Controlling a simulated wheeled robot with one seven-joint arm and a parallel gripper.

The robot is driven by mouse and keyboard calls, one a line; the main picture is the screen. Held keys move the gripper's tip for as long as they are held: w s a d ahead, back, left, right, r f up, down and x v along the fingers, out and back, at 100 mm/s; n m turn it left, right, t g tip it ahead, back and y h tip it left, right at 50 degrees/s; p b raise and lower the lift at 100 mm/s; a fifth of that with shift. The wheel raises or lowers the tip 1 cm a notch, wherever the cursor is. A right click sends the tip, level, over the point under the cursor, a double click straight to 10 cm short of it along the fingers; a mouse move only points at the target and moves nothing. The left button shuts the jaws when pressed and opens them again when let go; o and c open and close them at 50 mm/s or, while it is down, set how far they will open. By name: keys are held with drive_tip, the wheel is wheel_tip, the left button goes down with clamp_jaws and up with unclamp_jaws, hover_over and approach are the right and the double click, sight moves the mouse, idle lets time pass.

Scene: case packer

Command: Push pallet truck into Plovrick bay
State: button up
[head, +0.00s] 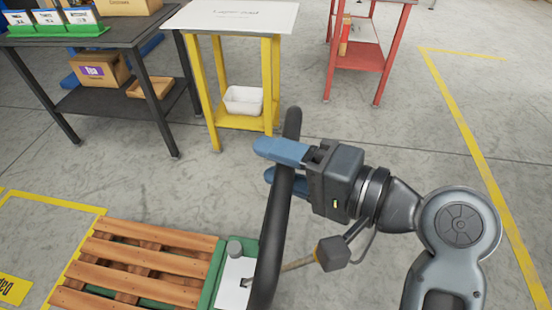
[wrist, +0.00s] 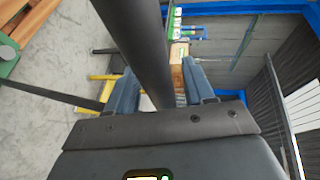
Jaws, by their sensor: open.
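The pallet truck (head: 216,271) is green and carries a slatted wooden pallet (head: 130,262) in the lower left of the head view. Its black handle (head: 272,235) rises toward me. My gripper (head: 269,162) is open, with its blue fingers on either side of the handle's upper part. In the wrist view the dark handle (wrist: 138,35) runs between the two fingers; I cannot tell whether they touch it. A yellow-outlined floor area (head: 40,230) lies at the far left. Its yellow label (head: 12,289) is cut off, so I cannot tell which bay it is.
A dark table (head: 100,38) with boxes stands at the back left. A yellow stand (head: 200,95) with a white top stands behind the handle, and a red stand (head: 366,60) is further right. A yellow floor line (head: 470,140) runs along the right. Grey floor between is clear.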

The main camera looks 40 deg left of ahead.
drive_tip(key=shift+a, duration=0.3)
drive_tip(key=shift+f, duration=0.1)
clamp_jaws()
idle(0.4)
